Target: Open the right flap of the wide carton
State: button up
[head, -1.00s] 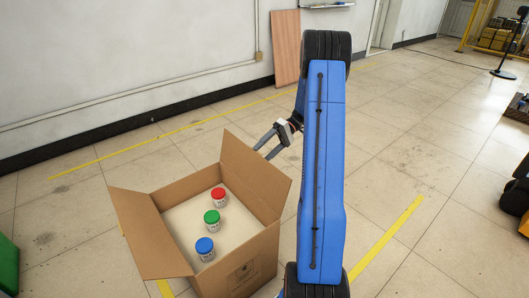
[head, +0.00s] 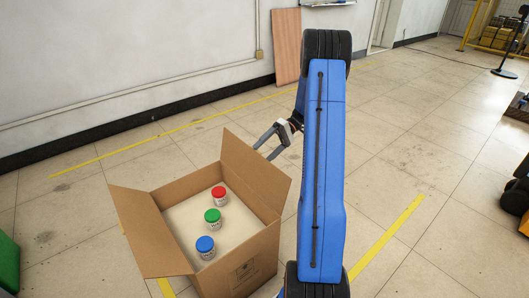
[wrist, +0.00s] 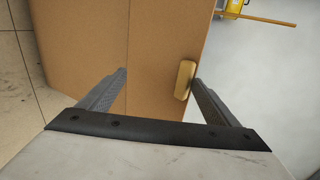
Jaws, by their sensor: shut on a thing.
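The wide carton (head: 240,270) is a brown box standing on the floor, with a red-lidded, a green-lidded and a blue-lidded jar inside. Its right flap (head: 256,174) stands up and leans outward to the right. Its left flap (head: 150,234) is folded out to the left. My gripper (head: 264,152) is at the far upper side of the right flap, its tips partly hidden by it. In the wrist view, the brown flap (wrist: 155,45) lies between my two fingers, and a small tan tab (wrist: 185,80) on it touches the right finger. My gripper is shut on the flap.
A wooden board (head: 286,47) leans on the white wall at the back. Yellow lines (head: 385,240) mark the tiled floor. A green object (head: 8,265) is at the lower left. The floor right of my arm is mostly clear.

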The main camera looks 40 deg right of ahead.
jog(key=shift+s+d+f, duration=0.1)
jog(key=shift+f, duration=0.1)
jog(key=shift+c, duration=0.2)
jog(key=shift+d+f, duration=0.15)
jog(key=shift+d, duration=0.4)
jog(key=shift+d+f, duration=0.15)
jog(key=shift+d, duration=0.4)
jog(key=shift+c, duration=1)
jog(key=shift+d+f, duration=0.15)
jog(key=shift+d, duration=0.4)
jog(key=shift+d+f, duration=0.15)
jog(key=shift+d, duration=0.4)
jog(key=c, duration=0.5)
jog(key=d+f, duration=0.3)
jog(key=d, duration=1.2)
jog(key=shift+w+f, duration=0.15)
jog(key=shift+w, duration=0.3)
